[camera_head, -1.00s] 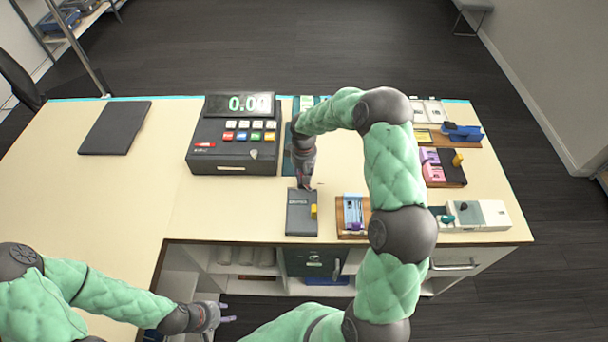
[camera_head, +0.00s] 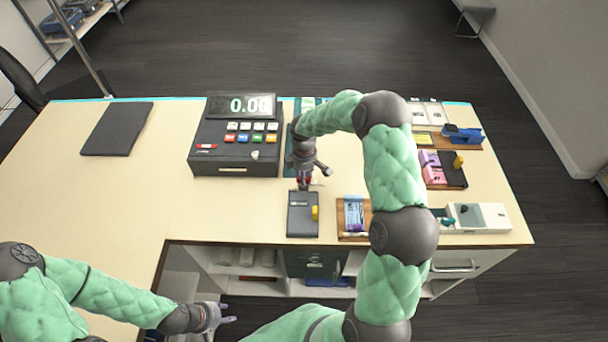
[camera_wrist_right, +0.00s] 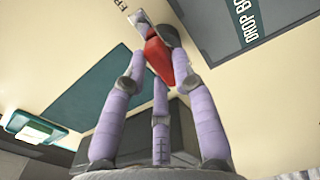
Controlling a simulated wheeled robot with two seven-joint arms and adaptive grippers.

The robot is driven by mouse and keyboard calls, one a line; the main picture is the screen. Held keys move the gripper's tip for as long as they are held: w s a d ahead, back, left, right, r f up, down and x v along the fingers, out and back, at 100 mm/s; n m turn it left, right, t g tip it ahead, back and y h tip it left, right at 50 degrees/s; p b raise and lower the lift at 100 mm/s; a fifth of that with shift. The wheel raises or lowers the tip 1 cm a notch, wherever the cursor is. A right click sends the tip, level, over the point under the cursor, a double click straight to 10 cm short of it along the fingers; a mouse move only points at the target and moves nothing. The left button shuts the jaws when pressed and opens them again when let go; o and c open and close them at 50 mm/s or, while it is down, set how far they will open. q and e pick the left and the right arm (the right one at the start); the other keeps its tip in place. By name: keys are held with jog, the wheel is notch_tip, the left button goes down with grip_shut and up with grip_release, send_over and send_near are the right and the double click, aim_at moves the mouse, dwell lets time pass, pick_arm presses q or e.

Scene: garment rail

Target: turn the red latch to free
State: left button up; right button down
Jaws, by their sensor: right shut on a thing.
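The red latch (camera_wrist_right: 158,58) shows in the right wrist view, between the fingers of my right gripper (camera_wrist_right: 160,75). In the head view the right gripper (camera_head: 304,182) points down at the counter, just behind a dark flat box (camera_head: 302,225) with a yellow part on its right. The gripper is shut on the latch, and its fingers hide much of it in the head view. Partly cut-off lettering beginning "FR" (camera_wrist_right: 122,5) lies beside the latch. My left gripper (camera_head: 228,312) is open and empty, low in front of the counter.
A cash register (camera_head: 237,135) stands left of the right gripper. A blue device on a wooden board (camera_head: 354,214) is to the right. Pink and black items (camera_head: 441,168) and a white box (camera_head: 478,216) are further right. The left counter is mostly clear.

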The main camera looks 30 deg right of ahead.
jog(key=shift+n, duration=0.6)
jog(key=c, duration=1)
grip_release()
notch_tip(320, 180, up, 12)
